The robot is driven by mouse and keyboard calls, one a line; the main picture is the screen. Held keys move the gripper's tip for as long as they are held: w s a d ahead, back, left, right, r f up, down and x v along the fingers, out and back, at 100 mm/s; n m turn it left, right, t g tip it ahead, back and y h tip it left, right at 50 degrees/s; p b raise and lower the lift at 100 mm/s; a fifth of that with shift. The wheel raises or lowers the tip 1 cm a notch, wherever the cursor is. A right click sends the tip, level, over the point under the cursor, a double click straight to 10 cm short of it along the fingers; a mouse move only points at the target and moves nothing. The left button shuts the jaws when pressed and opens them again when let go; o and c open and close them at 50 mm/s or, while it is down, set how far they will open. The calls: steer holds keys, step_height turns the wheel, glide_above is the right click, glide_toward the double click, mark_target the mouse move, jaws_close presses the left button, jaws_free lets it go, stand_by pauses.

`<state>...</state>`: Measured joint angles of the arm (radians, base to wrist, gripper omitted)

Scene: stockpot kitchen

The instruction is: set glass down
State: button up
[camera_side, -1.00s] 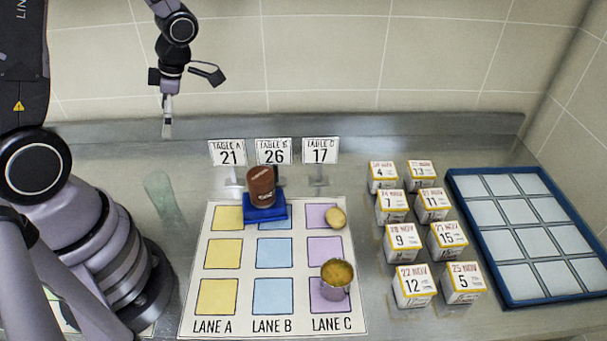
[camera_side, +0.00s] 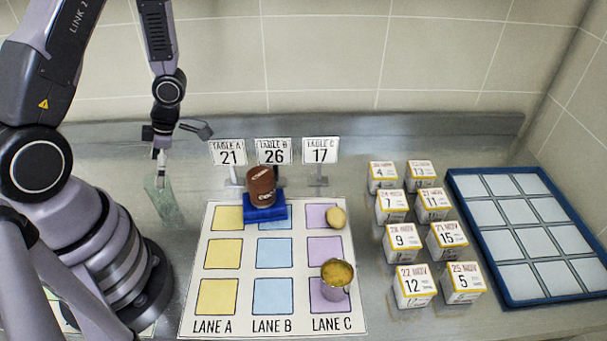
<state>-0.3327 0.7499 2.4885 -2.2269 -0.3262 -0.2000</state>
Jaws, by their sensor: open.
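A clear, faintly green glass (camera_side: 158,198) stands on the steel counter, left of the lane mat and beside my arm's base. My gripper (camera_side: 160,168) is open and is just above the glass, with its fingertips at the glass's upper end. The picture does not show clearly whether the fingers touch the glass or are around its rim.
The lane mat (camera_side: 206,243) holds a brown jar (camera_side: 261,187) on a blue block (camera_side: 264,208), a potato (camera_side: 336,218) and a metal cup (camera_side: 336,283). Three table signs (camera_side: 273,151) stand behind. Several dated boxes (camera_side: 403,237) and a blue-rimmed tray (camera_side: 498,289) are at right.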

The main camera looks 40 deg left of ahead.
mark_target(162, 195)
steer(key=shift+x, duration=1.7)
steer(key=shift+w, duration=0.1)
steer(key=c, duration=1.3)
